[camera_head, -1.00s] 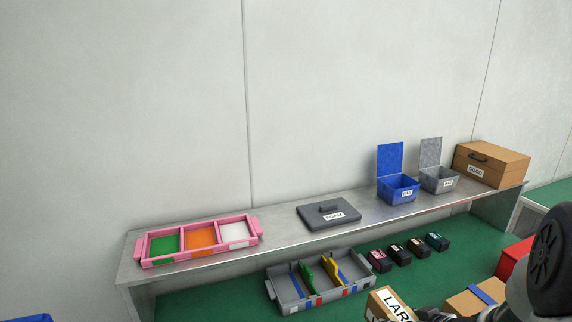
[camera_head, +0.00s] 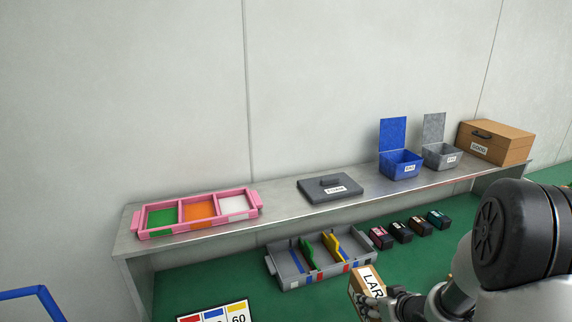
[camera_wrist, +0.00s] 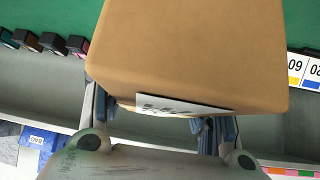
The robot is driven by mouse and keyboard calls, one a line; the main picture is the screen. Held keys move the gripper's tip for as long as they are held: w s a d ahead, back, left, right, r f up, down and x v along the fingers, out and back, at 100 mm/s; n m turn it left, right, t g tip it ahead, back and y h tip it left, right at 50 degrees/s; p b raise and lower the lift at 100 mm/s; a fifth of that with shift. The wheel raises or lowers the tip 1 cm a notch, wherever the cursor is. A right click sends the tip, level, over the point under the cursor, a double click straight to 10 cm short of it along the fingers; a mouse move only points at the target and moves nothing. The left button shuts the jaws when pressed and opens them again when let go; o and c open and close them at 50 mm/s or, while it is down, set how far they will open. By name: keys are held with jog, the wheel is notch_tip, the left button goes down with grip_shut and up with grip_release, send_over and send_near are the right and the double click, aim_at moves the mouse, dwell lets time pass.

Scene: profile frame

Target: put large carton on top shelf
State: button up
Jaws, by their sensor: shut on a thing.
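The large carton (camera_head: 360,287) is a brown box with a white label that reads "LAR" before it is cut off. It shows low in the head view, right of centre, and fills the upper middle of the wrist view (camera_wrist: 190,55). My gripper (camera_head: 382,303) is shut on it, with fingers (camera_wrist: 160,118) at the carton's labelled side in the wrist view. The carton is held in front of and below the long grey metal shelf (camera_head: 275,222), which runs along the wall.
On the shelf stand a pink three-part tray (camera_head: 196,231), a grey lidded case (camera_head: 330,193), open blue (camera_head: 400,169) and grey (camera_head: 441,160) bins, and a brown case (camera_head: 495,148). Below are a grey divided tray (camera_head: 290,281) and several dark small boxes (camera_head: 400,235). Bare shelf lies between the items.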

jog(key=s+a+r+m+h, duration=0.1)
jog(key=s+a+r+m, duration=0.1)
jog(key=s+a+r, duration=0.3)
jog(key=shift+s+a+r+h, duration=0.35)
jog(key=shift+a+r, duration=0.3)
jog(key=shift+a, duration=1.75)
jog(key=shift+w+d, duration=0.1)
jog(key=shift+d, duration=0.05)
